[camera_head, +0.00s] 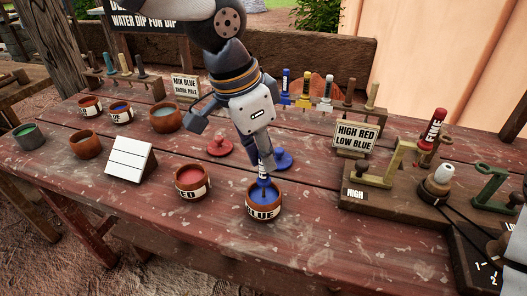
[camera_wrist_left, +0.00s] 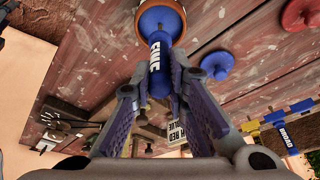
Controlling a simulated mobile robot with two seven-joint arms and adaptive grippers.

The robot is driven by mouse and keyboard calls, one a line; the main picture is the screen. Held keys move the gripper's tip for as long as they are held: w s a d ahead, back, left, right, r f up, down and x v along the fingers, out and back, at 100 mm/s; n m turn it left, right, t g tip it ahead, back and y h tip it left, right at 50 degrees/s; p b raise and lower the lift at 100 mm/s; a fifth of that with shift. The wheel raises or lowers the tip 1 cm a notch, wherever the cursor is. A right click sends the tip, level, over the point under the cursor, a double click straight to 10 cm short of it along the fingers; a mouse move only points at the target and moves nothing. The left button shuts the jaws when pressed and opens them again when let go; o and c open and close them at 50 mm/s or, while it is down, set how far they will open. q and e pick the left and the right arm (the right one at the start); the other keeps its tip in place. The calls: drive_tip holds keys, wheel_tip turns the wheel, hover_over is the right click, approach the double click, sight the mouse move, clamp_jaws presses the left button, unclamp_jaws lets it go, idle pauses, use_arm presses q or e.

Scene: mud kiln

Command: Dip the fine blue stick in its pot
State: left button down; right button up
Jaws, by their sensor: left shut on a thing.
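My left gripper (camera_head: 263,164) is shut on the fine blue stick (camera_head: 263,184), which points down. The stick's lower end is inside the blue pot (camera_head: 264,214), a brown pot with blue liquid and a "BLUE" label. The wrist view shows the blue stick (camera_wrist_left: 155,62) with its "FINE" label, between my left gripper's fingers (camera_wrist_left: 155,92), its far end inside the pot's rim (camera_wrist_left: 172,8). The depth of the tip is hidden. My right gripper is not identifiable in either view.
A red pot (camera_head: 192,183) stands left of the blue pot. Blue lid (camera_head: 283,159) and red lid (camera_head: 220,146) lie behind. A wooden fixture (camera_head: 400,190) with a red stick (camera_head: 433,127) stands right. Front table boards are clear.

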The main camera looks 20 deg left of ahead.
idle(0.5)
use_arm(q)
drive_tip(key=shift+r, duration=3.5)
